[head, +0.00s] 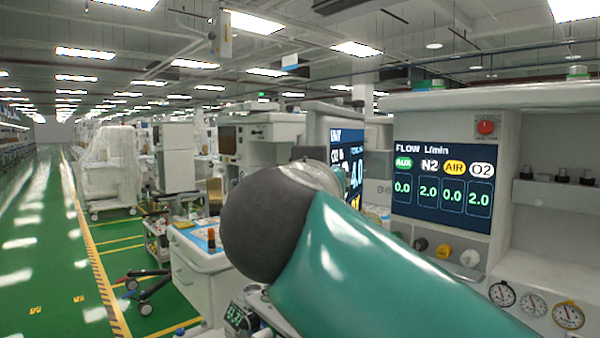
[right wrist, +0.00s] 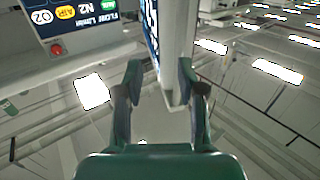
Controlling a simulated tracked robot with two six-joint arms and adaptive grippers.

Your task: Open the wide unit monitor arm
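The monitor (head: 347,150) with a blue screen stands edge-on beside the wide unit (head: 530,240) in the head view; my teal right arm hides its lower part. In the right wrist view, which is upside down, the monitor's pale housing (right wrist: 178,50) hangs between the fingers of my right gripper (right wrist: 160,75). The fingers are apart, one on each side of its edge. A gap shows on the screen side; the other finger is very close to the housing, and I cannot tell if it touches. The monitor's supporting arm is hidden. My left gripper is out of view.
A FLOW display (head: 443,186) is set in the unit's front, with gauges (head: 533,304) low at the right. A white cart (head: 205,285) stands left of my arm. The green aisle (head: 35,230) at far left is clear.

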